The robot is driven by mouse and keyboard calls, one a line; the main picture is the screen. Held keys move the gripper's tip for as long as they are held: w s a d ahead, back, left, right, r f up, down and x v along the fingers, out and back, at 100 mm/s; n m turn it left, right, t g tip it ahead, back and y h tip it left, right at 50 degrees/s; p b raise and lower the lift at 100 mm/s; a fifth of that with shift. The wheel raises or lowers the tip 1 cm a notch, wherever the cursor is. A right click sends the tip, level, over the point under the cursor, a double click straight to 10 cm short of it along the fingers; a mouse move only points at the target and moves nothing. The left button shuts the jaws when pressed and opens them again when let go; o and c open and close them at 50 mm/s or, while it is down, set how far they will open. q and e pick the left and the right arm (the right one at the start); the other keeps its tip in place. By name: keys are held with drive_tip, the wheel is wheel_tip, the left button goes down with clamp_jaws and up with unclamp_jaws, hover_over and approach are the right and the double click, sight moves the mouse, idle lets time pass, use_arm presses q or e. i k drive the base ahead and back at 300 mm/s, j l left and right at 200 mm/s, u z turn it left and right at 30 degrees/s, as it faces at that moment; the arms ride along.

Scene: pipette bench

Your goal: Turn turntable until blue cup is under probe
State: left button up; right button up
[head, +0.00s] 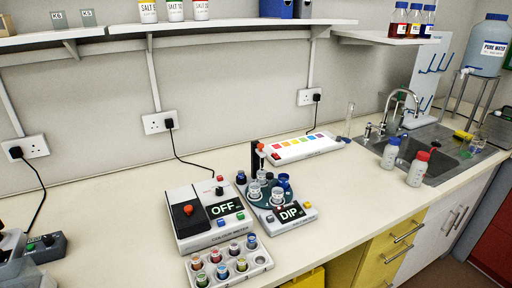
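The turntable (266,203) is a dark teal disc on a white unit whose screen reads DIP (291,213). It carries several small cups. The blue cup (284,181) stands at its back right. Clear cups stand at the front left (254,191) and front right (277,196). Another pale cup (262,176) is at the back, below the probe (262,154), a slim red-topped piece beside a black post (254,157). The blue cup is to the right of the probe, not beneath it. Neither of my grippers is in view.
A white meter reading OFF (222,209) stands left of the turntable unit. A rack of colour-capped vials (262,259) lies in front. A strip with coloured squares (302,147) is behind. Bottles (390,152) stand by the sink (433,165).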

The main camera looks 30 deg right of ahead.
sight(265, 202)
drive_tip(key=z, duration=1.25)
drive_tip(key=i+l+u, duration=0.15)
drive_tip(key=l+u, duration=0.15)
drive_tip(key=i+l+u, duration=0.1)
drive_tip(key=l+u, duration=0.55)
drive_tip(key=i, duration=0.05)
